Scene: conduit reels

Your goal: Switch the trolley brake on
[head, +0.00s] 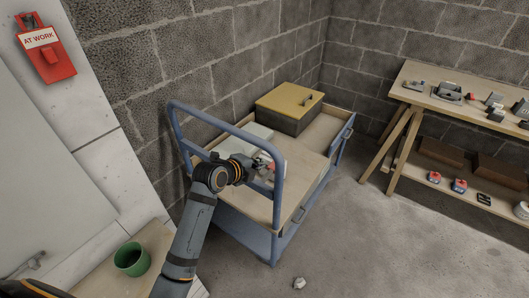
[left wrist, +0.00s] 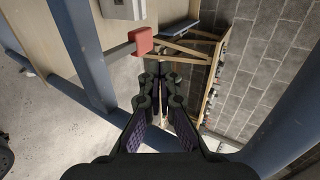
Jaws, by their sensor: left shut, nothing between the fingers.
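The blue trolley (head: 278,215) stands beside the block wall, with a tall tubular handle at its near end. A red-ended grey lever (left wrist: 141,42) shows in the left wrist view, close to the trolley's blue frame; a grey-white box (left wrist: 122,8) is just beyond it. In the head view a small red part (head: 270,167) shows by the handle, partly hidden by my gripper. My left gripper (head: 260,166) is at the handle frame. Its fingers (left wrist: 160,85) are shut and empty, just beside the red end; I cannot tell whether they touch. My right gripper is not in view.
A yellow-lidded box (head: 290,104) and pale items lie on the trolley. A wooden bench (head: 440,98) with small parts stands at the right. A green cup (head: 131,259) is at the lower left. A red "AT WORK" sign (head: 44,45) hangs upper left. The floor between is mostly clear.

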